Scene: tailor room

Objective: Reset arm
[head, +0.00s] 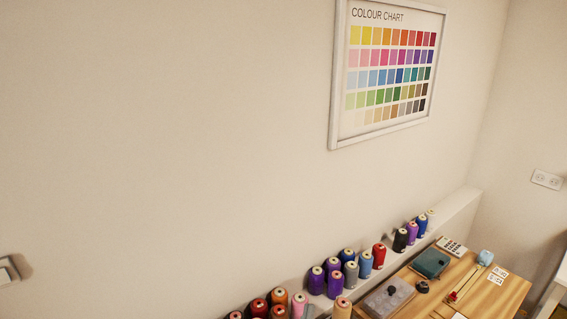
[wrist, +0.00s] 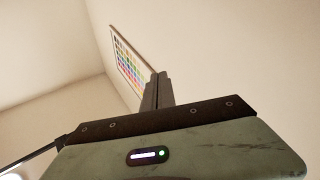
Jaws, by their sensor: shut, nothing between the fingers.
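My gripper (wrist: 158,88) shows in the wrist view. Its two dark fingers are together, with nothing between them, and they point up toward the wall and ceiling. It touches nothing in that view. The framed colour chart (wrist: 132,62) is on the wall beyond the fingertips, partly hidden by them. My gripper does not show in the head view.
In the head view, the colour chart (head: 390,72) hangs on the wall. Thread spools (head: 334,285) stand along a ledge below. A wooden table (head: 500,298) holds a grey box (head: 388,298), a teal case (head: 430,263) and small items.

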